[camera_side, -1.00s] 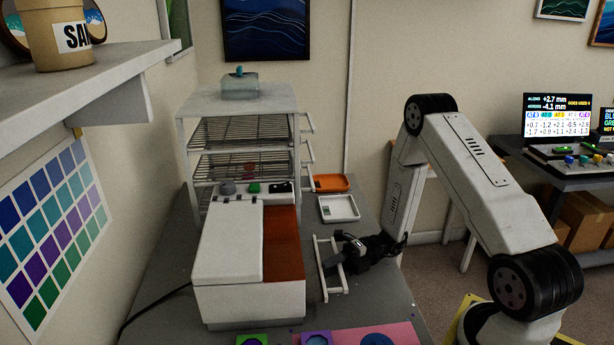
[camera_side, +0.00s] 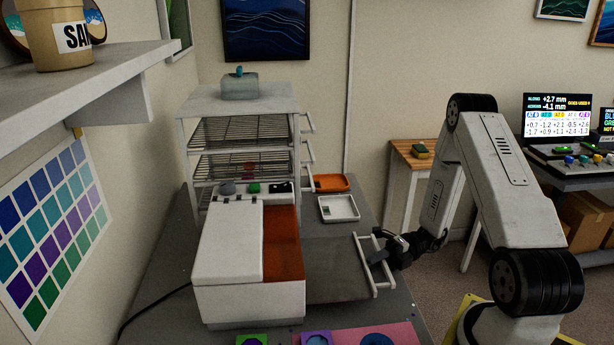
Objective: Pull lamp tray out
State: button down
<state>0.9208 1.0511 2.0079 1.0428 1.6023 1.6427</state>
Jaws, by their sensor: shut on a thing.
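The lamp is a white box (camera_side: 230,240) with an orange window (camera_side: 282,243) on its right part, standing on the grey bench. Its flat grey tray (camera_side: 338,268) sticks out of the right side, and its bare top shows no object on it. The tray's white bar handle (camera_side: 378,265) is at its right end. My gripper (camera_side: 383,254) is shut on the handle, coming from the right. The jaw tips are small and dark, partly hidden against the handle.
A white dish (camera_side: 338,208) and an orange tray (camera_side: 331,183) lie on the bench behind the lamp tray. A wire-shelf rack (camera_side: 242,135) stands behind the lamp. Pink, purple and green mats (camera_side: 400,334) lie at the front edge.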

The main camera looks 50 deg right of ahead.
jog(key=c, duration=0.6)
grip_release()
jog(key=shift+w+d+r, duration=0.1)
jog(key=shift+w+r, duration=0.05)
jog(key=shift+r, duration=0.05)
jog(key=shift+f, duration=0.1)
jog(key=shift+v, duration=3.9)
